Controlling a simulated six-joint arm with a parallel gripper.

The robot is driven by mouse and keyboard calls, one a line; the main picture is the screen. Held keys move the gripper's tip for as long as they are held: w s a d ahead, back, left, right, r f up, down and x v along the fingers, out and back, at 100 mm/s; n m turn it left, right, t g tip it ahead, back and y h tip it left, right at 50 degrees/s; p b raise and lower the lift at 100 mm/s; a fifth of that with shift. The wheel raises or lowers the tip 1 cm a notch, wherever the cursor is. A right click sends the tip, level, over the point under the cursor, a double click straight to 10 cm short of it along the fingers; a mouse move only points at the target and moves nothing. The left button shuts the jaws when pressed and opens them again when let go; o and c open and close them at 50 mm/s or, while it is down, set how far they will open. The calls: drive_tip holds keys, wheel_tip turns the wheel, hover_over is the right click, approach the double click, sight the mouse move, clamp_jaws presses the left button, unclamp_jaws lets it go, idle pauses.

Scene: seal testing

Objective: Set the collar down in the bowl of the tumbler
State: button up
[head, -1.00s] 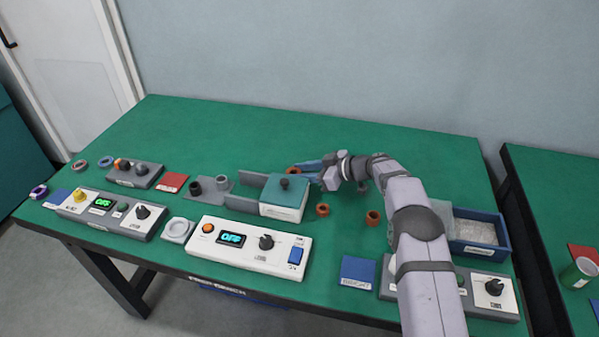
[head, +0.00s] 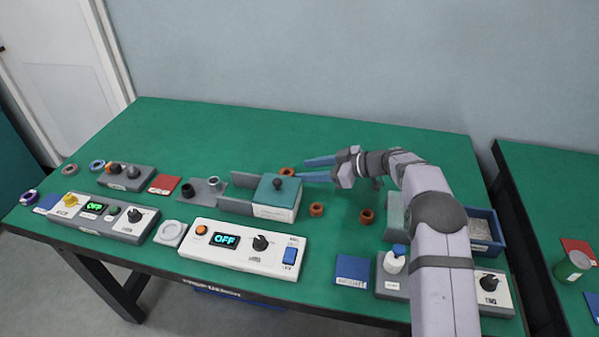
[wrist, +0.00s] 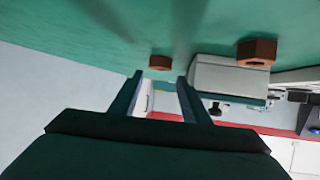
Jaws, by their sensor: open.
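Several orange-brown collars lie on the green table; I cannot tell which one is meant. One collar (head: 286,172) lies behind the teal-lidded box, just left of my gripper's fingertips. A second collar (head: 316,209) is right of that box, and a third collar (head: 366,216) is farther right. My gripper (head: 305,169) is open and empty, its two blue fingers pointing left. In the wrist view, the far collar (wrist: 160,63) shows beyond the gap between the fingertips (wrist: 160,79), apart from them. The nearer collar (wrist: 257,52) is to the right. I cannot identify the tumbler or its bowl for certain.
The teal-lidded box (head: 277,197) stands close by the fingers. A white OFF-display console (head: 243,248) and a round pale dish (head: 171,233) are in front. The table's back is clear.

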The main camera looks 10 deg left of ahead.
drive_tip(key=shift+s+d+r, duration=0.15)
drive_tip(key=shift+d+r, duration=0.1)
drive_tip(key=shift+d, duration=0.4)
drive_tip(key=w+d+r+m+t+h+p, duration=0.1)
drive_tip(key=w+r+m+t+h, duration=0.2)
drive_tip(key=w+r+t, duration=0.45)
drive_tip(key=w+d+r+m+t+h+p, duration=0.15)
drive_tip(key=w+r+t, duration=0.25)
drive_tip(key=w, duration=0.6)
drive_tip(key=m+g+h+p, duration=0.2)
drive_tip(key=g+h, duration=0.3)
drive_tip(key=g, duration=0.6)
approach(289, 170)
drive_tip(key=s, duration=0.1)
drive_tip(key=shift+s+p+x, duration=0.2)
drive_tip(key=shift+p+x, duration=0.3)
drive_tip(key=shift+x, duration=0.9)
drive_tip(key=shift+t, duration=0.25)
drive_tip(key=shift+p+x, duration=1.5)
drive_tip(key=shift+x, duration=1.05)
